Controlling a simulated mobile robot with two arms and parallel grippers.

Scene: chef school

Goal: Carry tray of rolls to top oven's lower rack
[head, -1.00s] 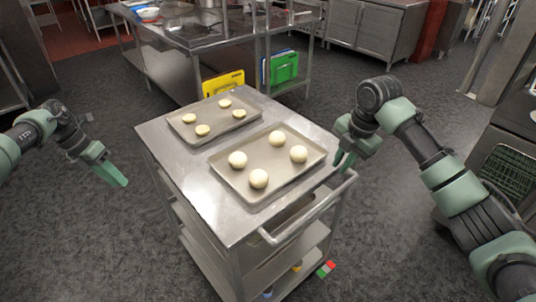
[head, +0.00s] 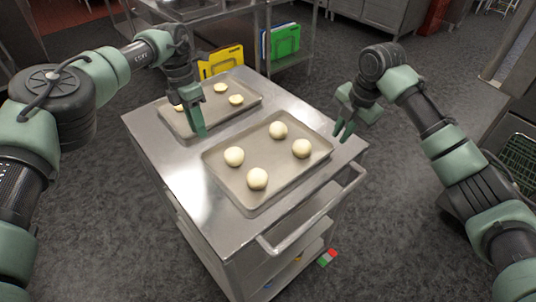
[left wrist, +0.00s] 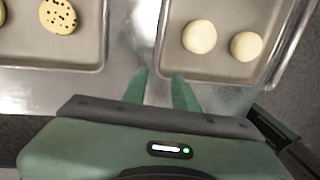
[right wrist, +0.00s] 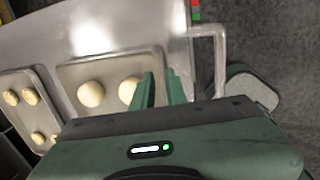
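The tray of rolls (head: 236,188) is a shallow metal tray on top of the steel cart (head: 160,150). Several round pale rolls (head: 257,179) sit in it, spaced apart. My left gripper (head: 199,132) is open and empty above the cart, near the tray's far left edge. In the left wrist view, its fingertips (left wrist: 158,76) point at the tray's rim (left wrist: 212,79). My right gripper (head: 343,132) is open a little and empty, just off the tray's right end. In the right wrist view, its fingertips (right wrist: 161,74) are near that end. The oven and its racks are not clearly identifiable.
A second tray (head: 246,104) with flat cookies lies behind on the cart, partly hidden by my left gripper. The cart handle (head: 318,212) sticks out at the front right. A steel table (head: 205,8) stands behind. A metal unit with a wire rack (head: 522,158) is at the right edge.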

